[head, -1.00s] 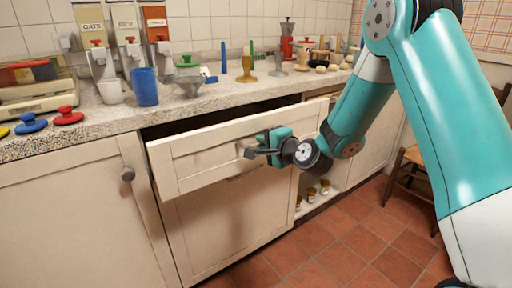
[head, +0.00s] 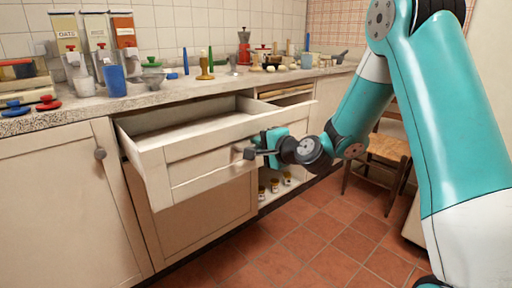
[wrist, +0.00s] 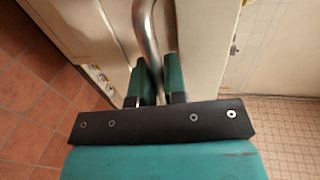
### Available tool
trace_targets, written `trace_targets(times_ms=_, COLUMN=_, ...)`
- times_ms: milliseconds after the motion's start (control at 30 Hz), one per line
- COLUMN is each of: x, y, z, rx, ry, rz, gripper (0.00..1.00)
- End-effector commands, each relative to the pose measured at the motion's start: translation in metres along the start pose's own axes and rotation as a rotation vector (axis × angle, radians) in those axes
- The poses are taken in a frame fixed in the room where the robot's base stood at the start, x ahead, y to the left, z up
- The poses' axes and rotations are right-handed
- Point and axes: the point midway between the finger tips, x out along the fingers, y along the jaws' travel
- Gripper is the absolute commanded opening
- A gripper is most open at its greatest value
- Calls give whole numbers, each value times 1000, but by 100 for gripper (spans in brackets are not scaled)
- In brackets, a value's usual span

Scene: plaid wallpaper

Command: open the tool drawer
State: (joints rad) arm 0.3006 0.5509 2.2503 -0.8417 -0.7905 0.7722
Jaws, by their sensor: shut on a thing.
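The drawer (head: 205,160) under the counter is pulled well out in the head view, and its pale inside shows; the visible part of the floor looks empty. My gripper (head: 262,152) is at the drawer front, at its metal handle (head: 249,153). In the wrist view the curved metal handle (wrist: 147,35) runs down between the two teal fingers of my gripper (wrist: 159,78), which are shut on it. The part of the handle between the fingertips is partly hidden.
The counter (head: 75,107) above holds dispensers, a blue cup (head: 114,80) and red and blue lids. A second drawer (head: 285,95) to the right stands partly open. A chair (head: 382,150) stands behind my arm. The tiled floor (head: 290,240) in front is clear.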

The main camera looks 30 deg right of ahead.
Motion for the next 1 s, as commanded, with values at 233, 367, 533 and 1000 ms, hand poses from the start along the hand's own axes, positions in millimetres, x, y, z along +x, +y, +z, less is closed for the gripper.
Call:
trace_targets(times_ms=233, x=-2, y=0, z=-4, rx=-2, ry=8, rz=-1, gripper=0)
trace_targets(times_ms=367, x=-3, y=0, z=-4, rx=-2, ry=8, rz=-1, gripper=0)
trace_targets(times_ms=533, x=-3, y=0, z=-4, rx=-2, ry=8, rz=-1, gripper=26)
trace_targets(times_ms=1000, x=-14, y=2, z=-4, rx=1, ry=5, rz=2, gripper=37)
